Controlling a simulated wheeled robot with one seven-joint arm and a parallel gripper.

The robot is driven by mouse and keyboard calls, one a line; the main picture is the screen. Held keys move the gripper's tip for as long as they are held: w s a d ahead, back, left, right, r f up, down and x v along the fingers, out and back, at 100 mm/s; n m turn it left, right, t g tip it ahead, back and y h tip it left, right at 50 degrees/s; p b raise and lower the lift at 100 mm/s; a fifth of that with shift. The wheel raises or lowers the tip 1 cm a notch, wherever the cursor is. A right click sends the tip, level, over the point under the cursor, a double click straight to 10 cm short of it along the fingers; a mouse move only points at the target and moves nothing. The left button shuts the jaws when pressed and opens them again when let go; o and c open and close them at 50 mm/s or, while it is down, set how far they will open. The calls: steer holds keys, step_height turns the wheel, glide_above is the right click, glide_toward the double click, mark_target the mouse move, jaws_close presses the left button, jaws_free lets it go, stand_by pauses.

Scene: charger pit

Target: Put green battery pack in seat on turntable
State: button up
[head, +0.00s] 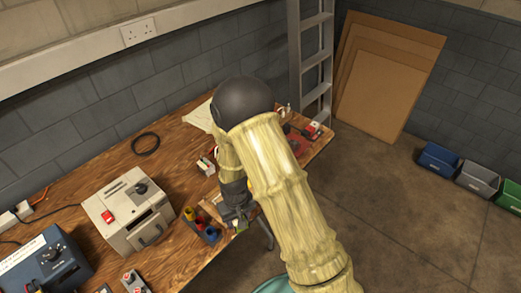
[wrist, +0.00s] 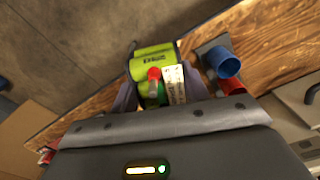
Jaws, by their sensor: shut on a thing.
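The green battery pack (wrist: 153,62) shows in the wrist view between my gripper's fingers (wrist: 155,84), with a dark band, a red part and a pale label. My gripper is shut on it. In the head view my gripper (head: 237,215) is at the front edge of the wooden bench; the pack is mostly hidden there. A dark red round thing (head: 298,145), perhaps the turntable, shows partly behind my arm at the bench's far right. I cannot make out its seat.
Blue and red cups (wrist: 228,66) stand close beside the pack in the wrist view. A beige box with a handle (head: 130,212) and a blue device (head: 45,262) stand on the bench (head: 190,140) at the left. A black ring (head: 145,143) lies near the wall.

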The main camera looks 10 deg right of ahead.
steer(key=w+d+f+m, duration=0.1)
steer(key=w+d+m, duration=0.1)
steer(key=d, duration=0.5)
steer(key=w+d+f+m, duration=0.2)
steer(key=w+d, duration=0.1)
steer(key=d, duration=0.4)
steer(key=shift+d+f, duration=0.3)
steer(key=shift+d, duration=0.1)
